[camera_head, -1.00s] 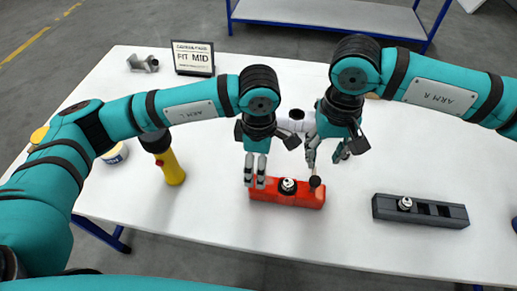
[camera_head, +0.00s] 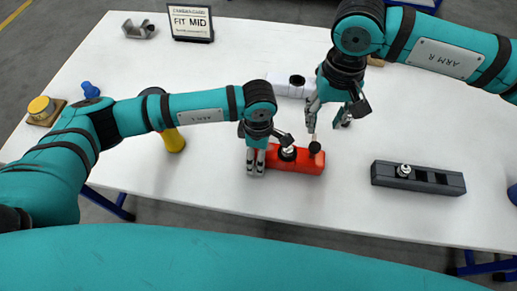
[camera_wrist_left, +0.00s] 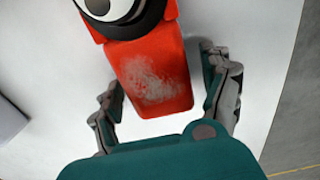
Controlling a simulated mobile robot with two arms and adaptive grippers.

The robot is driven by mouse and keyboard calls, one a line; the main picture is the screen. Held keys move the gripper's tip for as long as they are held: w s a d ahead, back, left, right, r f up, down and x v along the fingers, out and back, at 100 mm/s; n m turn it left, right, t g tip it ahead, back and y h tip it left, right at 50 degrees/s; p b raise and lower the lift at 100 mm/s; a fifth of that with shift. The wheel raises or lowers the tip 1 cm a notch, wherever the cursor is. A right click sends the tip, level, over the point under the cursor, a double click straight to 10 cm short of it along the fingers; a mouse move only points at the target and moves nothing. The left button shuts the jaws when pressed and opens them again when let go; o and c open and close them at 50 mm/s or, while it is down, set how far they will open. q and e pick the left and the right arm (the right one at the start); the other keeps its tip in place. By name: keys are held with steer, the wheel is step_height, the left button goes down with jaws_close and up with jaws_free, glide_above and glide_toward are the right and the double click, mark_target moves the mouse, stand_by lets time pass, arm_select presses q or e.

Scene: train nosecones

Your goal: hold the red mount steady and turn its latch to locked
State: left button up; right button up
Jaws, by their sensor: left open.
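The red mount (camera_head: 297,166) lies on the white table, with a round silver-and-black fitting (camera_head: 287,153) on top and a black-knobbed latch lever (camera_head: 315,147) at its right end. My left gripper (camera_head: 256,170) is at the mount's left end. In the left wrist view its fingers (camera_wrist_left: 168,100) stand apart on either side of the mount (camera_wrist_left: 152,75), with gaps showing. My right gripper (camera_head: 330,122) is above and behind the latch knob, its fingers spread. I cannot tell whether a fingertip touches the lever.
A dark grey block with slots (camera_head: 432,180) lies to the right. A yellow-and-black cylinder (camera_head: 173,140) stands left, behind my left arm. White parts (camera_head: 284,84) lie behind the mount. A sign (camera_head: 191,22) and a metal bracket (camera_head: 138,30) are at the back left. The table front is clear.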

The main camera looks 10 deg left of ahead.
mark_target(316, 145)
arm_select(q)
steer(key=c, duration=1.2)
steer(key=shift+c, duration=0.9)
arm_select(e)
steer(key=shift+o, duration=1.3)
step_height(316, 145, down, 10)
steer(key=n, duration=2.5)
